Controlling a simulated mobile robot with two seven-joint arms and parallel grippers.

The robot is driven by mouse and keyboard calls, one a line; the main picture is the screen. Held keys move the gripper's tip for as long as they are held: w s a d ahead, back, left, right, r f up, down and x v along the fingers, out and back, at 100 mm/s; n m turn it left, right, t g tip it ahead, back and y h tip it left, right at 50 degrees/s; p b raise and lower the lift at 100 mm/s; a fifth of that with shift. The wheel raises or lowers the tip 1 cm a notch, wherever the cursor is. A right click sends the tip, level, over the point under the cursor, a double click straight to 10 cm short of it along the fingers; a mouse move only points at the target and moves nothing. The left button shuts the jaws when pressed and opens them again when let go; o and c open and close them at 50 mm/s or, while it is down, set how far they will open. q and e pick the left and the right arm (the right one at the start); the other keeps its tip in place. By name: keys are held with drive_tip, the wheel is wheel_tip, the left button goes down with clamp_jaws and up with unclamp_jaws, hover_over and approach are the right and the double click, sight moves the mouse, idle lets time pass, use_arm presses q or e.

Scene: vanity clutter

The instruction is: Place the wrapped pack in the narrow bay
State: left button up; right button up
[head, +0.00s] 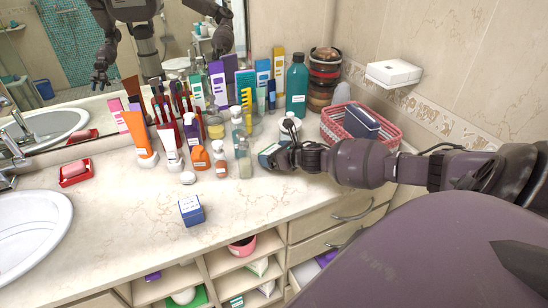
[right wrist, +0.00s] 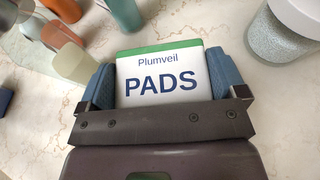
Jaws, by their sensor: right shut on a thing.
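My right gripper (head: 281,160) is shut on a white pack with a green band (right wrist: 160,80), lettered "Plumveil PADS". In the right wrist view the blue finger pads (right wrist: 162,88) sit on both sides of it. Below the counter front are open bays; a narrow middle column (head: 207,268) has shelves holding a pink item and several small packs. My left gripper shows only as a mirror reflection.
Bottles, tubes and boxes crowd the counter (head: 130,220) by the mirror. A blue box (head: 190,210) stands alone near the front. A pink basket (head: 385,146) is at the right. A white sink (head: 30,228) is at the left. Drawers (head: 345,222) are right of the bays.

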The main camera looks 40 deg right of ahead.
drive_tip(key=shift+f, duration=0.8)
drive_tip(key=shift+f, duration=0.2)
drive_tip(key=o, duration=0.7)
drive_tip(key=shift+c, duration=0.2)
